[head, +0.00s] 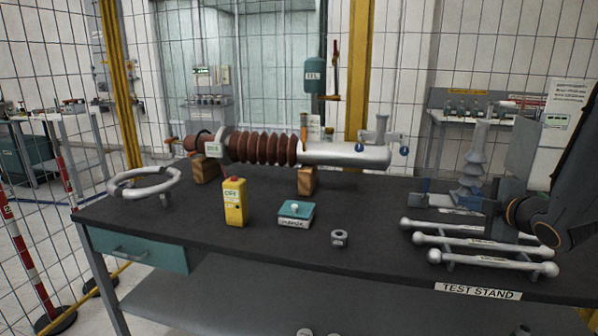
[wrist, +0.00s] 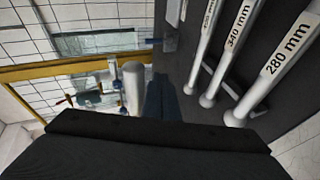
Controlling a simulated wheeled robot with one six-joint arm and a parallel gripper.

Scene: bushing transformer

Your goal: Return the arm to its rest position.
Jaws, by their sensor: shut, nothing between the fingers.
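My arm (head: 572,205) enters the head view from the right edge, its dark links bent over the right end of the dark test stand table (head: 370,240). In the wrist view my gripper (wrist: 166,92) shows as two dark blue fingers close together, with nothing between them. In the head view I cannot clearly tell the fingertips from the grey and blue parts behind the rods. The fingers point past the labelled rods, which lie to their right in the wrist view.
Three ball-ended rods (head: 480,241) lie in a rack near my arm. A brown ribbed bushing (head: 262,149) rests on wooden blocks at the back. A ring (head: 145,181), yellow box (head: 235,202), teal box (head: 296,213) and nut (head: 339,238) stand on the table. Wire mesh fencing rises behind.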

